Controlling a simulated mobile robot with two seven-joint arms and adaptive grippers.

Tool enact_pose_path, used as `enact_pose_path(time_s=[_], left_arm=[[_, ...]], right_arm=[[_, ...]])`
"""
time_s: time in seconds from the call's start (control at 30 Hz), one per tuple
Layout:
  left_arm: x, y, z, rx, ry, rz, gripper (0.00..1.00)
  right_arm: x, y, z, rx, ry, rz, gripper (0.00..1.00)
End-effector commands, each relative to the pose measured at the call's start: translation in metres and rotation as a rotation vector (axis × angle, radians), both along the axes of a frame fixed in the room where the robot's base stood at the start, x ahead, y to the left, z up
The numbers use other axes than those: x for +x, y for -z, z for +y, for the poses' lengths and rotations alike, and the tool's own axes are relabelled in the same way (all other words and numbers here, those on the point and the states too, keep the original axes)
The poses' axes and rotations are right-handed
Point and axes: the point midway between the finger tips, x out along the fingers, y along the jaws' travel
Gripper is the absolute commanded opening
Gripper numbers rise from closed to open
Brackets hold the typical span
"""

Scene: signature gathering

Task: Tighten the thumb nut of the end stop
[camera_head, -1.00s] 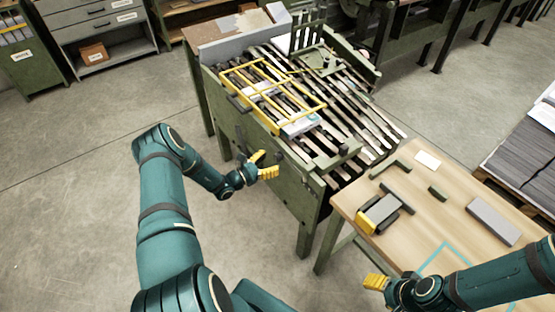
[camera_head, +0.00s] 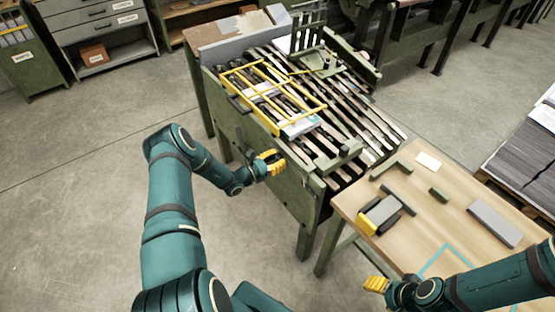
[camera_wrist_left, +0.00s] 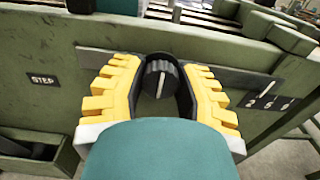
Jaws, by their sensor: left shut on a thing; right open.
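My left gripper (camera_head: 272,162) is at the green side panel of the machine. In the left wrist view its yellow fingers (camera_wrist_left: 160,66) are shut on a round black knob (camera_wrist_left: 161,82) with a white line, one finger on each side. The knob sits on a dark strip of the panel, between a STEP label and some white numerals. I cannot tell a thumb nut on the end stop; a green cross block (camera_head: 338,157) lies over the machine's slats. My right gripper (camera_head: 377,285) is open and empty by the table's front left edge.
A yellow frame (camera_head: 262,85) lies over books on the slatted machine bed. The wooden table (camera_head: 440,215) at right bears a grey and yellow block (camera_head: 379,214), green pieces and a grey bar (camera_head: 494,222). Floor left of the machine is clear.

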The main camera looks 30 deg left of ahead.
Motion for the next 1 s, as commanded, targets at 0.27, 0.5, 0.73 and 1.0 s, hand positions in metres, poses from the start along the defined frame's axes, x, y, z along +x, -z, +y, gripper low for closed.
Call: enact_pose_path(time_s=[0.27, 0.5, 0.73, 1.0], left_arm=[[0.0001, 0.0004, -0.0003, 0.052, 0.0, -0.021, 0.0], [0.0, 0.0006, 0.0006, 0.199, -0.001, -0.081, 0.0], [0.0003, 0.0004, 0.0006, 0.397, -0.001, -0.162, 0.0], [0.0004, -0.0002, 0.0012, 0.634, -0.001, -0.261, 0.0]], right_arm=[[0.0, 0.0004, -0.0001, 0.0, 0.0, 0.0, 0.57], [0.0001, 0.0011, 0.0, 0.0, 0.0, 0.0, 0.57], [0.0, 0.0002, 0.0, 0.0, 0.0, 0.0, 0.57], [-0.0006, -0.0029, 0.0, 0.0, 0.0, 0.001, 0.57]])
